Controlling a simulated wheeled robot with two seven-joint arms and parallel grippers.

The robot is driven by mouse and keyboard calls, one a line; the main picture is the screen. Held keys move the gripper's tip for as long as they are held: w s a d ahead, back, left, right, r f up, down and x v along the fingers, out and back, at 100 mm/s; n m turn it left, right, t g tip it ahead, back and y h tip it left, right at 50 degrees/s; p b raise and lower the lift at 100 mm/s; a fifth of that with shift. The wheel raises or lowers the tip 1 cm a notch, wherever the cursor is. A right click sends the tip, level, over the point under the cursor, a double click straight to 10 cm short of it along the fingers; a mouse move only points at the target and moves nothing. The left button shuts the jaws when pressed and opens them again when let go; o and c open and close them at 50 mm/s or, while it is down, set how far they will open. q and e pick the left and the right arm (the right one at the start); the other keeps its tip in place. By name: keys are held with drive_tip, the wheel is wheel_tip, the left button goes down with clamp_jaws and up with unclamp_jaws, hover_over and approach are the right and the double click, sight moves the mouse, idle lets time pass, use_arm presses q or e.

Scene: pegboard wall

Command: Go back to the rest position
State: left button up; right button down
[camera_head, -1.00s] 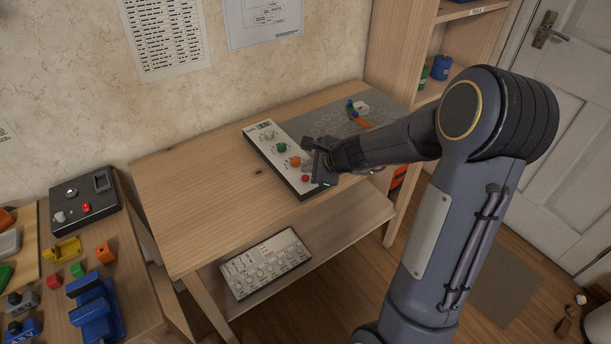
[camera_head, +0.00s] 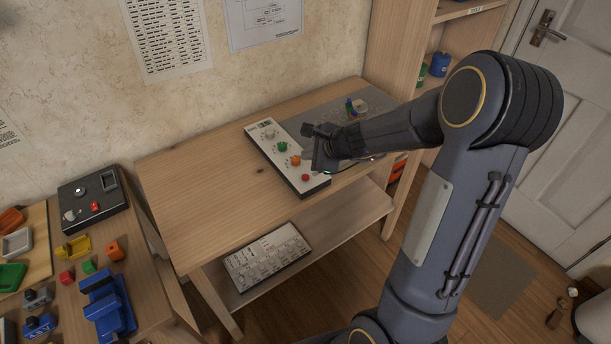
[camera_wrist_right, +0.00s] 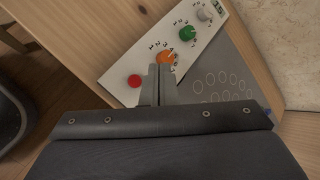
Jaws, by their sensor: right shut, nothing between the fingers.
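My right gripper (camera_head: 318,160) is over the right edge of the white control panel (camera_head: 263,148) on the wooden table. Its fingers are shut and empty in the right wrist view (camera_wrist_right: 158,84). The panel carries a white knob, a green knob (camera_head: 282,146), an orange knob (camera_head: 295,160) and a red button (camera_head: 305,177). In the right wrist view the fingertips show just below the orange knob (camera_wrist_right: 166,58); whether they touch the panel cannot be told. My left gripper is not in view.
A grey mat (camera_head: 385,101) with small objects lies behind my right forearm. The table's left half (camera_head: 200,185) is clear. A second panel (camera_head: 267,258) lies on the lower shelf. A side table at the left holds coloured parts and a black box (camera_head: 93,199). A shelf unit stands behind.

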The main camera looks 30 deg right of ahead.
drive_tip(key=s+a+r+n+y+p, duration=0.1)
drive_tip(key=s+a+r+n+y, duration=0.2)
drive_tip(key=s+a+r+n, duration=0.7)
drive_tip(key=s+a+n+g+h+p, duration=0.1)
drive_tip(key=s+a+n+g, duration=0.1)
drive_tip(key=s+n, duration=1)
drive_tip(key=s+g, duration=0.1)
drive_tip(key=s, duration=0.5)
drive_tip(key=shift+f+h, duration=0.15)
drive_tip(key=shift+h, duration=0.25)
